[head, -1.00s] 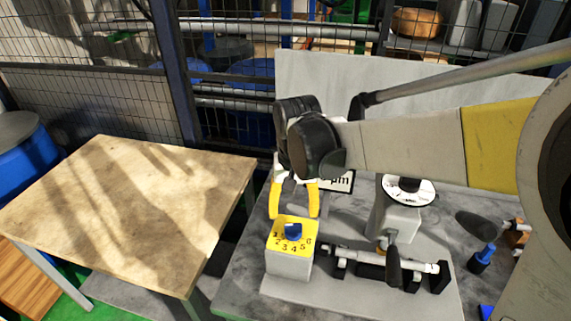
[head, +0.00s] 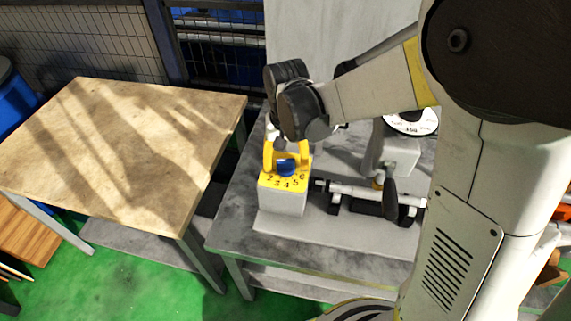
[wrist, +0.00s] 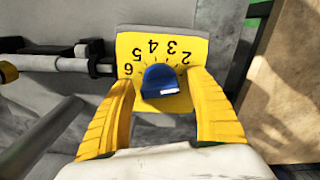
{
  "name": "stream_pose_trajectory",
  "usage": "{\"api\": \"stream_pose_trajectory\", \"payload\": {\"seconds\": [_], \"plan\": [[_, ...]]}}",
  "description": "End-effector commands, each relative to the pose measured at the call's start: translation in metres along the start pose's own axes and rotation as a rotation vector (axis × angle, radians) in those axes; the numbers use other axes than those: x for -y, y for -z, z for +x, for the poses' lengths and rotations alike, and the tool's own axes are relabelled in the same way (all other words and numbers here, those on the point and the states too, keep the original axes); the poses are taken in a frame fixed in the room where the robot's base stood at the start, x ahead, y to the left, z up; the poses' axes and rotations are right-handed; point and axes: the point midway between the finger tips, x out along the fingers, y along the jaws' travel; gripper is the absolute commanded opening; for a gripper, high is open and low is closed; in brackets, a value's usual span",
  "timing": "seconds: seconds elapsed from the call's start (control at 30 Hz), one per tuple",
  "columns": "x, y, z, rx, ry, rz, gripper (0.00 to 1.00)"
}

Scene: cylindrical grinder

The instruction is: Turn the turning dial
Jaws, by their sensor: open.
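The turning dial is a blue knob (head: 286,167) on a yellow numbered plate (head: 284,183) atop a grey box (head: 281,203). In the wrist view the blue knob (wrist: 160,79) sits in front of the numbers, with a white mark on its near side. My gripper (head: 285,160) has yellow fingers and reaches down over the plate. In the wrist view my gripper (wrist: 163,100) is open, with one finger on each side of the knob. Gaps show between the fingers and the knob. In the head view the fingers partly hide the knob and plate.
The grinder with its horizontal shaft (head: 365,192) and black handle (head: 390,200) stands right of the box. A white round scale (head: 410,121) is behind it. A bare wooden table (head: 120,150) stands at the left, beyond a gap. A wire fence (head: 90,35) is behind.

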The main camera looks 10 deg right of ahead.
Motion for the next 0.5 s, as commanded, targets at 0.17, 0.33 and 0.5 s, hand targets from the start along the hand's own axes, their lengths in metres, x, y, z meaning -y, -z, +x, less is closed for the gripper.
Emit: {"api": "stream_pose_trajectory", "payload": {"seconds": [0.17,0.33,0.5], "plan": [[-0.0001,-0.0001,0.0,0.0,0.0,0.0,0.65],[0.0,-0.0001,-0.0001,0.0,0.0,0.0,0.29],[-0.0001,-0.0002,0.0,0.0,0.0,0.0,0.12]]}}
